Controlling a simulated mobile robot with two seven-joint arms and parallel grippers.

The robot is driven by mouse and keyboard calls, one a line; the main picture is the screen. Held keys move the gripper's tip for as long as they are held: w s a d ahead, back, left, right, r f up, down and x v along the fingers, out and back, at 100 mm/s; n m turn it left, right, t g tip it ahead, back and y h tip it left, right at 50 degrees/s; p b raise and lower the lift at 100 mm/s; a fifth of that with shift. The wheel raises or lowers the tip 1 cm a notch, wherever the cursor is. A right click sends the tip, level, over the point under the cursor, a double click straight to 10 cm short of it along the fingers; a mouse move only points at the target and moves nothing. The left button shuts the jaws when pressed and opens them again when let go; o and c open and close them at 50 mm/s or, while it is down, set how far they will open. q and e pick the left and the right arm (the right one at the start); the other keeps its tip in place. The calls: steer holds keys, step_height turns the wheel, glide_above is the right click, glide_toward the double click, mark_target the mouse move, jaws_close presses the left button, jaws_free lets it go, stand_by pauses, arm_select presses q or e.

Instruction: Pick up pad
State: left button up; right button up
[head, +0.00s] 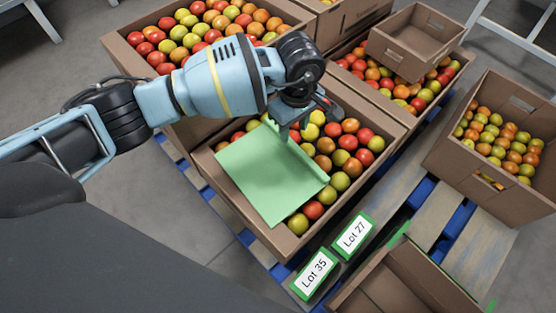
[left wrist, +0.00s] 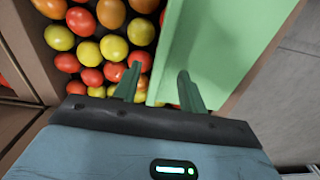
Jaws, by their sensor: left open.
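The pad is a flat light-green sheet (head: 262,175) lying over the left part of the tomatoes in a cardboard crate (head: 283,250). Its right edge looks turned up as a narrow lip. My left gripper (head: 290,128) is above the pad's upper right edge, pointing down. In the left wrist view, the pad (left wrist: 230,45) fills the upper right. The open fingers of my left gripper (left wrist: 158,85) stand on either side of the pad's edge; I cannot tell whether they touch it. My right gripper is not in view.
Red, orange and yellow-green tomatoes (head: 350,142) fill the crate beside the pad. More tomato crates stand behind and at right (head: 480,185). Two signs, "Lot 35" (head: 315,275) and "Lot 27" (head: 354,235), stand in front. An empty box (head: 415,285) sits at lower right.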

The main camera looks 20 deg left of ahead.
mark_target(293, 144)
arm_select(q)
steer(key=f+b, duration=0.1)
steer(key=f, duration=0.1)
steer(key=f+b, duration=0.2)
steer(key=f, duration=0.1)
steer(key=shift+s+d+f, duration=0.1)
steer(key=shift+s+d, duration=0.1)
jaws_close()
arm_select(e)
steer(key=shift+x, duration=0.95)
